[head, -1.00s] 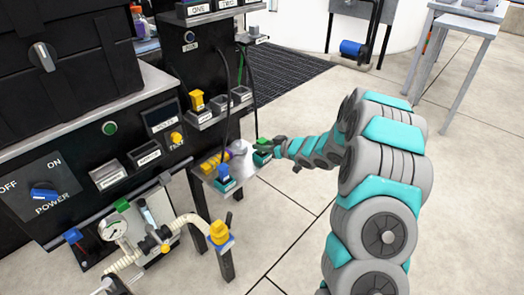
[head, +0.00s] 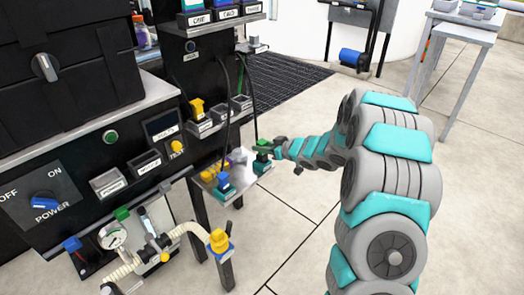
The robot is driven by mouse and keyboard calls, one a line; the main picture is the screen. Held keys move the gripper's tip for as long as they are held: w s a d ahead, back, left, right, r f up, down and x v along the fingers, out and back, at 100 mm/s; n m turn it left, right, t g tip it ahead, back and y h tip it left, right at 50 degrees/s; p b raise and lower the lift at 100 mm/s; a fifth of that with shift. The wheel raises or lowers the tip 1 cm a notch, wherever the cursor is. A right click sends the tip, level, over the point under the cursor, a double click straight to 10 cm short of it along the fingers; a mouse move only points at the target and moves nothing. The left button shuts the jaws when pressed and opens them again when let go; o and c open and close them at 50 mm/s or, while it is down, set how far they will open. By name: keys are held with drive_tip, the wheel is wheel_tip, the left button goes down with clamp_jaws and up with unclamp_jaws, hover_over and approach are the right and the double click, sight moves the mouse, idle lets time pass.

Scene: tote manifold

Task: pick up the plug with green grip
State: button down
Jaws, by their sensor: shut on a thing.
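The plug with the green grip (head: 264,145) is at the right end of the small low shelf in the head view. My gripper (head: 272,146) reaches it from the right and is shut on its green grip. The plug stands roughly upright over a teal holder (head: 261,166). Its lower end is too small to tell whether it is clear of the holder. My fingertips are small and partly merge with the grip.
On the same shelf, a blue-grip plug (head: 223,182) and a yellow piece (head: 207,175) stand to the left. A yellow plug (head: 196,108) sits on the shelf above. Black cables (head: 253,95) hang close behind the green plug.

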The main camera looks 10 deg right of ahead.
drive_tip(key=s+a+r+b, duration=0.1)
drive_tip(key=s+a, duration=0.1)
drive_tip(key=s, duration=1.3)
drive_tip(key=shift+a+r, duration=0.15)
drive_tip(key=shift+a, duration=0.15)
